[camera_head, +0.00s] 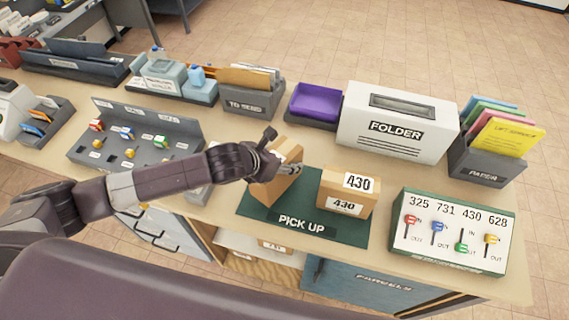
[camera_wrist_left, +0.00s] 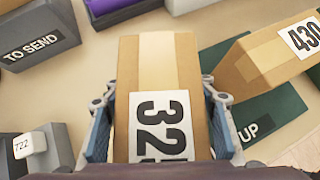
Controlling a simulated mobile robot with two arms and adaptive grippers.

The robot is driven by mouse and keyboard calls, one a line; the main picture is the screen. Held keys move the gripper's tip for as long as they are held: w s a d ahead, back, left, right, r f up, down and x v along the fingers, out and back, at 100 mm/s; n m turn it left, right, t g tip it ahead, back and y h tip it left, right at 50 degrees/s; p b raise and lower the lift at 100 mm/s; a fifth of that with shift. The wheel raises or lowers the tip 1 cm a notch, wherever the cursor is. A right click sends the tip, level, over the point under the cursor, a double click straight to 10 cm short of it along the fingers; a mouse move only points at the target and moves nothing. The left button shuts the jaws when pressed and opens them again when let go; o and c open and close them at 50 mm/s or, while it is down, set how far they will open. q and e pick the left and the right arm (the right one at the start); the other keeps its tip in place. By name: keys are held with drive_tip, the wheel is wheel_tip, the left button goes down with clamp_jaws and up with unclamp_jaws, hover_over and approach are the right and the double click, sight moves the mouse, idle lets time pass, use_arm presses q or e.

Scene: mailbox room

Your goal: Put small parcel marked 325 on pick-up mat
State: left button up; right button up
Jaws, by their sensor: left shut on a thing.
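The small parcel marked 325 (camera_wrist_left: 160,75) is a brown box with a white label, seen from close up in the left wrist view. My left gripper (camera_wrist_left: 158,125) is shut on it, one finger along each side. In the head view the parcel (camera_head: 277,187) is tilted at the left part of the dark green pick-up mat (camera_head: 318,230); I cannot tell whether it touches the mat. A parcel marked 430 (camera_head: 348,192) stands on the right part of the mat, apart from it. It also shows in the left wrist view (camera_wrist_left: 262,62). My right gripper is not in view.
A green panel with coloured switches (camera_head: 452,233) stands right of the mat. The white folder box (camera_head: 397,120), purple tray (camera_head: 315,103) and TO SEND box (camera_head: 250,96) stand behind. A grey key rack (camera_head: 137,135) is at the left. The counter's front edge is close to the mat.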

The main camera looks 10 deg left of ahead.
use_arm(q)
wheel_tip(320, 180, down, 3)
drive_tip(key=shift+w+f, duration=0.1)
drive_tip(key=shift+f, duration=0.1)
drive_tip(key=o, duration=1.5)
drive_tip(key=shift+c, duration=0.2)
drive_tip(key=b+v, duration=0.1)
drive_tip(key=v, duration=1.1)
drive_tip(key=shift+a, duration=0.1)
